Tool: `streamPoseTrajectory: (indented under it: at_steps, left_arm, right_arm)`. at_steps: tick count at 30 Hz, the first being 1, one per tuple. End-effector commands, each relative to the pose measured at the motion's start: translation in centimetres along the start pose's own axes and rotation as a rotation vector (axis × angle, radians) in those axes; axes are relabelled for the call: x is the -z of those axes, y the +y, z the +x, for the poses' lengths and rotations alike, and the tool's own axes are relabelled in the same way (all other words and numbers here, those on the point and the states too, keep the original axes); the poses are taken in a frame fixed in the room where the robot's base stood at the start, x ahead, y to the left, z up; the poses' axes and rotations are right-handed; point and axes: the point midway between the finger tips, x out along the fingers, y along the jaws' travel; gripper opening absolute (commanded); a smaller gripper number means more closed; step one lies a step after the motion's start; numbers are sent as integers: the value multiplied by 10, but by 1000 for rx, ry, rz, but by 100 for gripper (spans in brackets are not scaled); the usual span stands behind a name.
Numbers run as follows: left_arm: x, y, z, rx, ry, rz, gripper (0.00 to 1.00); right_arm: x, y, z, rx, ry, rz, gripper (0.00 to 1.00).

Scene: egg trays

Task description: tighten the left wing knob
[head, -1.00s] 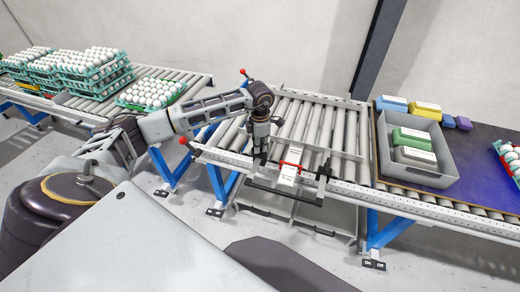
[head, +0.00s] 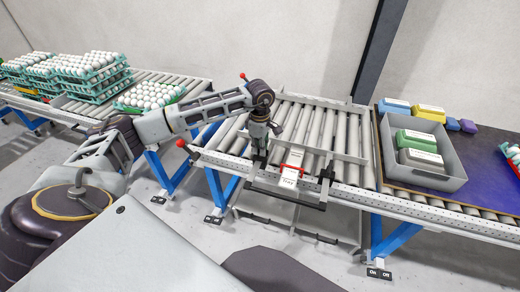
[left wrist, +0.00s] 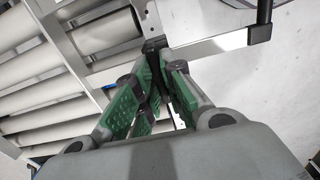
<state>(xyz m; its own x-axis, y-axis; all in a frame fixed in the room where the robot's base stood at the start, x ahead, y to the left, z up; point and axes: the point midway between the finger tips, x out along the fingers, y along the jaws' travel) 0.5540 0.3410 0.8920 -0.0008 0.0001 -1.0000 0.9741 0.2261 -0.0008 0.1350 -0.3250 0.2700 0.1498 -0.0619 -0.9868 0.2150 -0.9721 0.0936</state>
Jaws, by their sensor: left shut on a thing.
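My left gripper (head: 259,163) reaches down onto the left end of the black guide frame (head: 290,192) at the front rail of the middle roller conveyor. In the left wrist view its green-padded fingers (left wrist: 155,68) are closed on a small dark part, the left wing knob (left wrist: 154,45). The fingers hide most of the knob, so its angle cannot be told. A black upright fitting (head: 325,178) stands at the right end of the frame. A white label card (head: 288,180) with a red bracket (head: 292,168) sits between the two ends. My right gripper is out of view.
A grey bin (head: 432,177) with green and grey packs stands on the right table. Egg trays (head: 150,97) stand on the left conveyor. A red-tipped lever (head: 182,143) sticks out at the middle conveyor's left corner. The rollers behind the gripper are clear.

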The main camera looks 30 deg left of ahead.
Motion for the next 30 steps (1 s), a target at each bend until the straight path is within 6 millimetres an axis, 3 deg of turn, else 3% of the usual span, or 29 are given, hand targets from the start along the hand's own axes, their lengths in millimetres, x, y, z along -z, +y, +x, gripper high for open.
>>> streamPoseTrajectory:
  at_steps: [6,12,13,17,30]
  left_arm:
    - [0,1,-1,-3,-1,9,0]
    - [0,1,-1,-3,-1,9,0]
    - [0,1,-1,-3,-1,9,15]
    - [0,1,-1,-2,-1,8,31]
    - [0,0,-3,-1,0,7,32]
  right_arm:
    - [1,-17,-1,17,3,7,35]
    - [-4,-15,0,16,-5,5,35]
    - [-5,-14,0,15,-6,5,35]
    - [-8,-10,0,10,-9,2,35]
    - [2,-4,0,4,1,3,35]
